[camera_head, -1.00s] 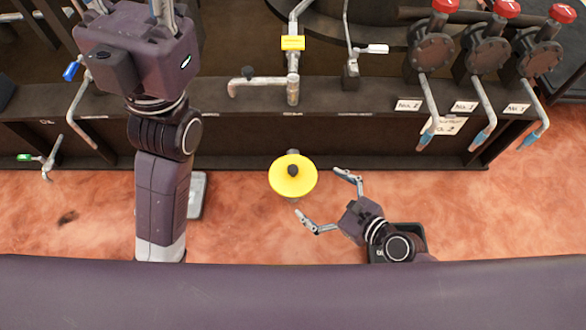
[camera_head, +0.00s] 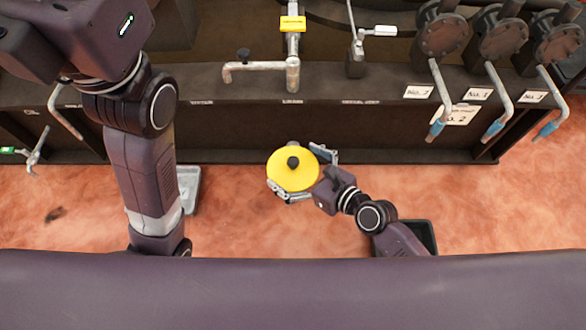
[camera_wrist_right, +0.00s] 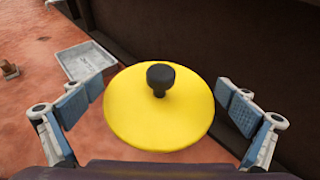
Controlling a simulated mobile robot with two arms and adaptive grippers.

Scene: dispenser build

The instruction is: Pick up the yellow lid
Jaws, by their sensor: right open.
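The yellow lid (camera_head: 291,179) is a round disc with a black knob on top, seen right of centre-bottom of the dark bench in the head view. It also fills the middle of the right wrist view (camera_wrist_right: 150,122). My right gripper (camera_head: 305,176) is open, with one finger on each side of the lid. In the right wrist view a gap shows between the lid and the right finger pads (camera_wrist_right: 240,108); the left pads (camera_wrist_right: 82,102) are close to the lid's edge. What lies under the lid is hidden. My left arm is in view, but its gripper is out of the frame.
A grey tray (camera_head: 190,190) lies on the floor left of the lid. A dark bench (camera_head: 240,133) with pipes and levers stands just behind the lid. A dark container (camera_head: 425,237) is partly hidden by my right arm. The reddish floor right of it is clear.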

